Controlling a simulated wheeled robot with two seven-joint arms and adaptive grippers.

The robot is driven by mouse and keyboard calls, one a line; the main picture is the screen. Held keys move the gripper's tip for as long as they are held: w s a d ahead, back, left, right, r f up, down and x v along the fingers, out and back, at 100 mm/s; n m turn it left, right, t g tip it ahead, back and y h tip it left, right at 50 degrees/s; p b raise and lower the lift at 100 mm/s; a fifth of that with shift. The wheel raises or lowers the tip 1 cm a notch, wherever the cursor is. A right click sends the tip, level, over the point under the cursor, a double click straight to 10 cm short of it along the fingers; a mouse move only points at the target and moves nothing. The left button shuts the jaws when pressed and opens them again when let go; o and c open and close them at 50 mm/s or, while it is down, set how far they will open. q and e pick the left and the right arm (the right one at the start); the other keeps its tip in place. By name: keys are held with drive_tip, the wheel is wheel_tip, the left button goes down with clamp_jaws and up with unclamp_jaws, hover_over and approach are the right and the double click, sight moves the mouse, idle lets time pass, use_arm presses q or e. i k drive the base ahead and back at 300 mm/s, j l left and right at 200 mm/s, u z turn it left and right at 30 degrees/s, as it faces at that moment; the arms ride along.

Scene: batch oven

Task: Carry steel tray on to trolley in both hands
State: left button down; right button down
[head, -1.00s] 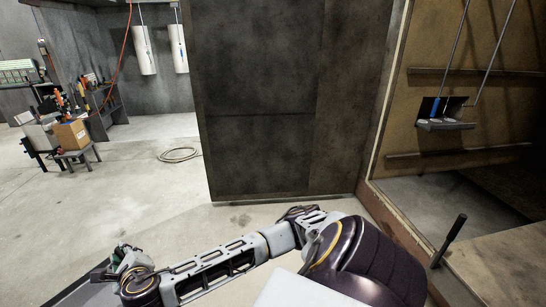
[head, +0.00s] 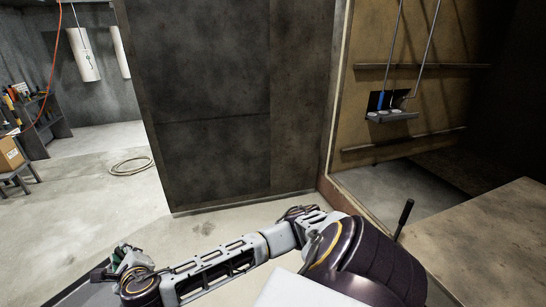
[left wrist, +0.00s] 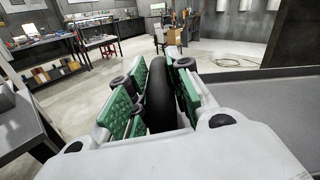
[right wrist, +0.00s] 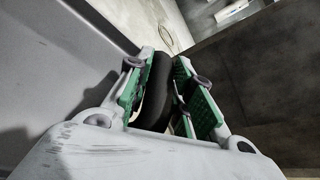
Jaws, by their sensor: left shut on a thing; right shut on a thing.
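The steel tray is a flat grey sheet; a strip of it shows at the bottom left of the head view (head: 85,296). It also shows on the right of the left wrist view (left wrist: 285,115) and the left of the right wrist view (right wrist: 50,75). My left gripper (left wrist: 160,90) is shut on a black handle beside the tray. My right gripper (right wrist: 165,90) is shut on another black handle; it also shows at the lower left of the head view (head: 118,262). Most of the tray is hidden or out of frame. I cannot identify the trolley for certain.
A tall dark panel (head: 215,100) stands ahead, beside a brown-walled chamber (head: 420,90) with a small shelf (head: 392,116). A brown flat surface (head: 490,235) with a black lever (head: 404,215) lies to the right. A coiled hose (head: 131,166) lies on open floor at left.

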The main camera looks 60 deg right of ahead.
sight(483, 282)
drive_tip(key=k+l+z, duration=0.1)
drive_tip(key=l+z, duration=0.6)
drive_tip(key=z, duration=0.2)
drive_tip(key=l+z, duration=0.75)
drive_tip(key=z, duration=0.2)
drive_tip(key=i+l+z, duration=0.15)
drive_tip(key=l+z, duration=0.15)
drive_tip(key=z, duration=0.15)
drive_tip(key=i+l+z, duration=0.15)
drive_tip(key=l+z, duration=0.15)
drive_tip(key=z, duration=0.15)
